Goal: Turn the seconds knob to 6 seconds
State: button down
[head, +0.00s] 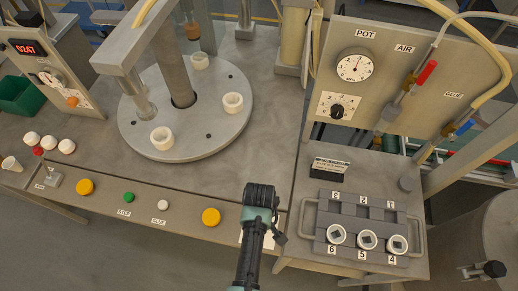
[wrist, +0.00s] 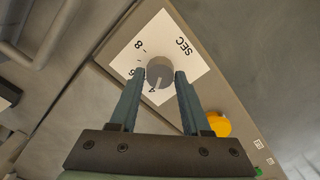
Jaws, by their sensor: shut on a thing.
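The seconds knob (wrist: 159,71) is a grey round knob on a white dial plate (wrist: 185,55) marked SEC, with an 8 and a 4 readable in the wrist view. A light pointer line on the knob seems to lie close to the 4. My gripper (wrist: 160,76) has one finger on each side of the knob and is shut on it. In the head view my arm (head: 252,240) covers the knob, and only a sliver of the white plate shows beside it.
A yellow button (head: 211,217) sits on the front panel left of my arm. A rack (head: 363,209) with several round white-rimmed pieces is to the right. A gauge panel (head: 400,75) with a black knob (head: 337,111) stands behind it. A round turntable (head: 215,135) is back left.

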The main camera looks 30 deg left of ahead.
jog(key=m+p, duration=0.1)
jog(key=m, duration=0.5)
jog(key=shift+m, duration=0.3)
jog(key=m, duration=0.5)
jog(key=shift+d+p, duration=0.1)
jog(key=shift+p, duration=0.3)
jog(key=shift+m, duration=0.4)
jog(key=shift+c, duration=1.9)
grip_release()
notch_tip(320, 180, up, 13)
jog(key=shift+b, duration=0.35)
